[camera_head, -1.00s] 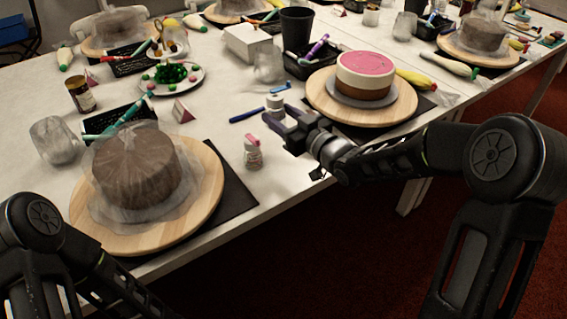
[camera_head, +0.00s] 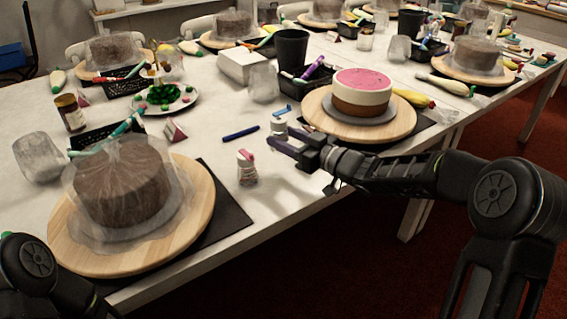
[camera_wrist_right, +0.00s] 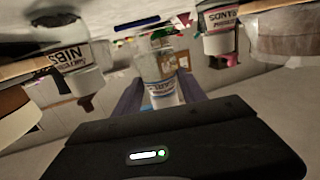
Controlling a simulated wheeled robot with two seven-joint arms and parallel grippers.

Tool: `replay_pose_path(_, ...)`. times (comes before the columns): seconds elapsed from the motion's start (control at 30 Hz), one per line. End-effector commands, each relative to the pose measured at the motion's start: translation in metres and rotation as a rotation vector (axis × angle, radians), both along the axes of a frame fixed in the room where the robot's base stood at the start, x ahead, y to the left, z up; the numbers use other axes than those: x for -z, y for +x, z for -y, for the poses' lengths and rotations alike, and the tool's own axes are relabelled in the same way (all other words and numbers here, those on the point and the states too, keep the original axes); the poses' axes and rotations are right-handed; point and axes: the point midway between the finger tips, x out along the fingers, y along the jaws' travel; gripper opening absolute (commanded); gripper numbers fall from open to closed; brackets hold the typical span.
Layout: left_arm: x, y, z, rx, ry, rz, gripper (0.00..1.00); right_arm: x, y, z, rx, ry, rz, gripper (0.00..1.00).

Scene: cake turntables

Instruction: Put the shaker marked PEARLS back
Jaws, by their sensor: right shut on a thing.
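The wrist view shows a shaker marked NIBS (camera_wrist_right: 72,62) at left and another labelled shaker (camera_wrist_right: 220,30) at upper right. My left gripper is out of view.
A pink-topped cake (camera_head: 362,92) on a wooden turntable (camera_head: 318,118) is right of the gripper. A wrapped brown cake (camera_head: 122,190) on another turntable (camera_head: 75,250) is at left. A blue pen (camera_head: 240,133) lies near the shakers.

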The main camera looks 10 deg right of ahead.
Motion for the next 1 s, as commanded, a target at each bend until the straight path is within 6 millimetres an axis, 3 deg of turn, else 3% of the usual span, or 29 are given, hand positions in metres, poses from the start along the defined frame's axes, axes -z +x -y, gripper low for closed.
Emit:
replay_pose_path(0.1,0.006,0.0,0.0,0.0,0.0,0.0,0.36,0.02,0.0,0.0,-0.001,0.001,-0.001,0.0)
replay_pose_path(0.47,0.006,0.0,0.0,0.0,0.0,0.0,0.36,0.024,0.0,0.0,0.0,0.001,0.003,0.0)
replay_pose_path(0.73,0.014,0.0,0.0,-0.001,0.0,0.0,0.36,0.057,0.0,0.0,-0.001,0.001,-0.001,0.0)
replay_pose_path(1.0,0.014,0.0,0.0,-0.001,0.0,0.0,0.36,0.061,0.0,0.0,0.0,0.0,0.004,0.0)
